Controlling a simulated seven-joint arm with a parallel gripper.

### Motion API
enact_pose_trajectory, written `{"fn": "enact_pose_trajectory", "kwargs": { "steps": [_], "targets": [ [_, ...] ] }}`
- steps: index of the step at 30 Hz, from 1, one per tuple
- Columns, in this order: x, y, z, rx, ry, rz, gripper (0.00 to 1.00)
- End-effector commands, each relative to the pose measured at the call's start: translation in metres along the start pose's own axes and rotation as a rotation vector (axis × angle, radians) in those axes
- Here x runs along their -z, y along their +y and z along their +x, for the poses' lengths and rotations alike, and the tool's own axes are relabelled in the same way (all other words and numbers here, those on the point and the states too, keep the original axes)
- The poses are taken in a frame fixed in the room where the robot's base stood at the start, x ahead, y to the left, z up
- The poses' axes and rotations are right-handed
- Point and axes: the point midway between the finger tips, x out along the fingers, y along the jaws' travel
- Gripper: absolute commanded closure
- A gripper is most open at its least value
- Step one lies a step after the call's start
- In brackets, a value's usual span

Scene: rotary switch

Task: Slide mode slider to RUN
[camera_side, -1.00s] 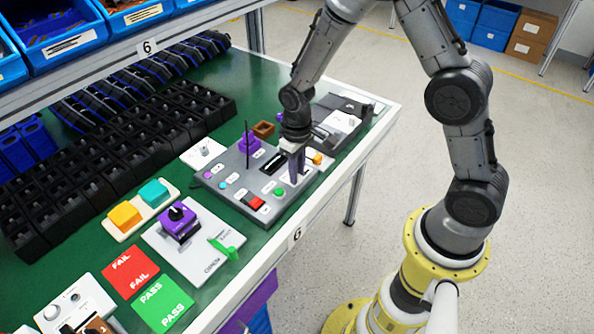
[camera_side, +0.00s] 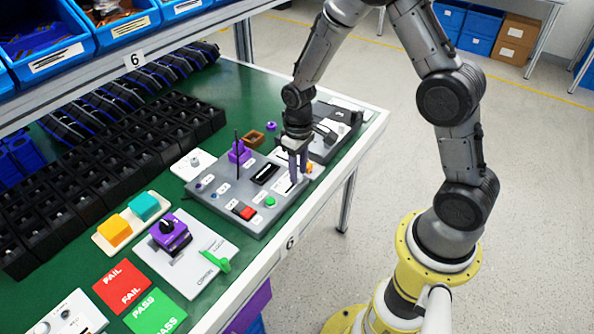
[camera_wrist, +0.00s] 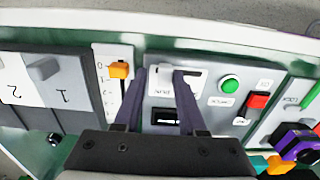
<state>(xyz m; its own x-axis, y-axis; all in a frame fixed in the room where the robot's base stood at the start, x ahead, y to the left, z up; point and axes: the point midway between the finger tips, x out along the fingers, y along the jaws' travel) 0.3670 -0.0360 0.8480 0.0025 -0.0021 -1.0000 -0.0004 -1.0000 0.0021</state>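The grey control panel (camera_side: 240,221) lies on the green bench. In the wrist view, a white label plate (camera_wrist: 164,80) on it bears upside-down lettering that looks like RUN. A small dark piece (camera_wrist: 195,74) at that plate, by the right fingertip, appears to be the mode slider. Its exact setting is hard to tell. My gripper (camera_side: 299,178) points down over the panel's far right part. In the wrist view my gripper (camera_wrist: 159,71) has its two purple fingers apart, with the plate visible between them and nothing held. Whether a finger touches the slider is unclear.
An orange slider knob (camera_wrist: 119,70) on a scale is just left of the fingers. A green button (camera_wrist: 229,85) and a red rocker (camera_wrist: 258,101) are to the right. A purple knob with a thin upright rod (camera_side: 238,152) stands on the panel.

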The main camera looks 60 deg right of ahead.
Motion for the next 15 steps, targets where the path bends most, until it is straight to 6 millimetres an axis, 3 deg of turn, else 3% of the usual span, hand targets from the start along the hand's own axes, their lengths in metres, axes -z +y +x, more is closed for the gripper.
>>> {"fn": "enact_pose_trajectory", "kwargs": {
  "steps": [11, 15],
  "targets": [
    [0.000, -0.002, -0.001, 0.001, -0.001, 0.000, 0.47],
    [0.001, -0.002, -0.012, 0.001, 0.003, 0.000, 0.47]
  ]
}}
